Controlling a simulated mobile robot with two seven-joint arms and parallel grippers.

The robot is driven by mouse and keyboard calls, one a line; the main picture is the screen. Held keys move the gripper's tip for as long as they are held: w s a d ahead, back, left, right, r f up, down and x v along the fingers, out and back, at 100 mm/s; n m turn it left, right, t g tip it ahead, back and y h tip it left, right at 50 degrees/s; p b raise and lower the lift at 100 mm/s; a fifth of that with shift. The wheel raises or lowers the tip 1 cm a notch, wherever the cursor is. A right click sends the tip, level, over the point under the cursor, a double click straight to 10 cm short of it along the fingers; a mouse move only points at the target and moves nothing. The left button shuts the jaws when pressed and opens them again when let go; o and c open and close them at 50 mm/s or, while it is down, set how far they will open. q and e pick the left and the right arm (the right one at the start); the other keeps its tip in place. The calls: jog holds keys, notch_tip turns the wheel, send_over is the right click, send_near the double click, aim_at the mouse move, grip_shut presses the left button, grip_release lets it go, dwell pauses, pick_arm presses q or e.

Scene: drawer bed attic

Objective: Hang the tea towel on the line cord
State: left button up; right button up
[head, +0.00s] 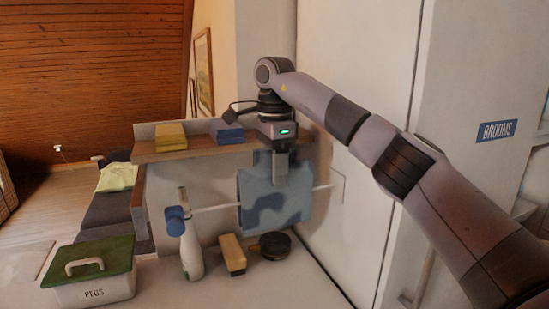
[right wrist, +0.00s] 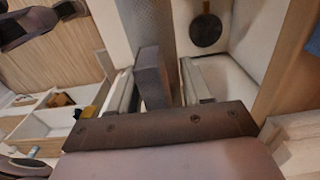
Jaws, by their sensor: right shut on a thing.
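The tea towel (head: 270,205), blue with darker patches, hangs spread below my right gripper (head: 280,176) in the head view. The gripper points down and is shut on its top edge. The line cord (head: 218,207) shows as a pale thin line left of the towel and again to its right. The towel hides its middle stretch; I cannot tell whether the towel lies over it or only in front. In the right wrist view the fingers (right wrist: 157,92) show, but the towel is hard to make out there. My left gripper is not in view.
A green-lidded PEGS box (head: 95,288) is front left. A tall white cabinet (head: 395,130) stands right.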

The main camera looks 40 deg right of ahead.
aim_at(275, 191)
jog(key=shift+f, duration=2.65)
jog(key=o, duration=1.1)
jog(key=shift+r, duration=3.6)
